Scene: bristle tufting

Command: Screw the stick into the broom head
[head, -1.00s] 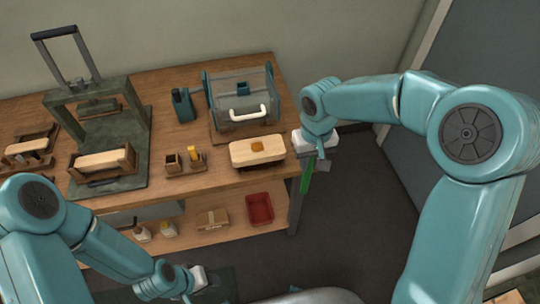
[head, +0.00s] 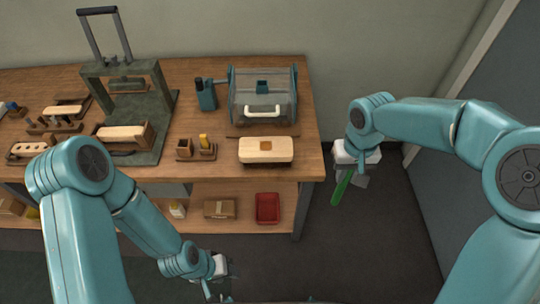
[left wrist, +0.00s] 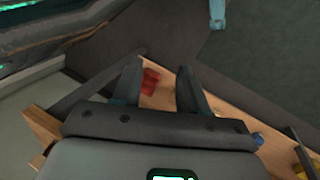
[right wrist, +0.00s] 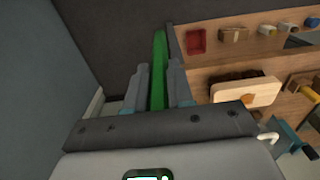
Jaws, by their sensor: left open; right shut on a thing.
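The broom head (head: 254,150) is a pale wooden block with a brown-orange patch in its top, lying near the front right of the bench. In the right wrist view the broom head (right wrist: 232,93) is right of my fingers. My right gripper (head: 354,178) is shut on the green stick (head: 342,188), right of the bench and apart from the broom head. In the right wrist view the stick (right wrist: 159,65) extends between the fingers. My left gripper (head: 224,290) is low in front of the bench, open and empty; its spread fingers show in the left wrist view (left wrist: 158,75).
Behind the broom head is a clear-covered box (head: 262,98) with a white handle. A small holder (head: 196,150) stands left of it, and a dark press (head: 125,85) farther left. The lower shelf holds a red bin (head: 267,208). Floor right of the bench is clear.

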